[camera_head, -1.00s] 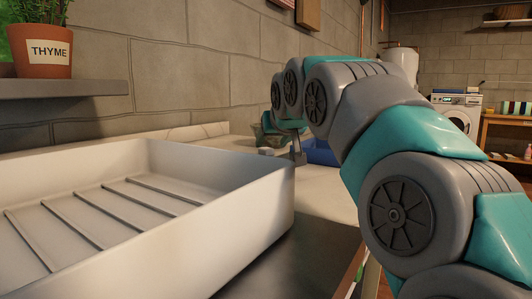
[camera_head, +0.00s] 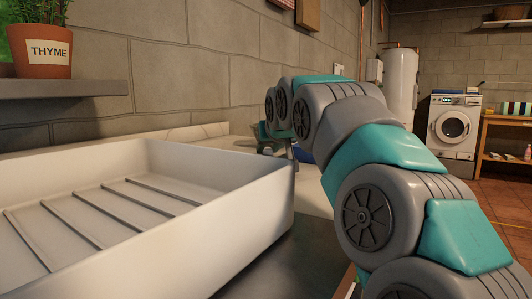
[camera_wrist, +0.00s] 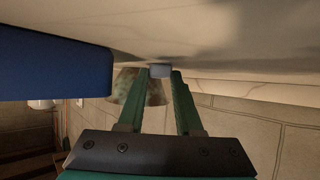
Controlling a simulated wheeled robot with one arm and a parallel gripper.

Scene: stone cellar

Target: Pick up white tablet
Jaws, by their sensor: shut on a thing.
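In the wrist view, a small pale block (camera_wrist: 160,71), which looks like the white tablet, sits between the fingertips of my gripper (camera_wrist: 161,76). The two green fingers are shut on its sides. It is close to the pale counter surface (camera_wrist: 230,45); I cannot tell whether it touches it. In the head view my arm reaches to the far part of the counter, and the tablet cannot be made out there.
A blue bin (camera_wrist: 50,65) is beside the gripper in the wrist view, mostly hidden by my arm in the head view. A mottled greenish object (camera_wrist: 128,84) is behind one finger. A white sink (camera_head: 225,232) fills the near left. A stone wall (camera_head: 200,70) runs behind.

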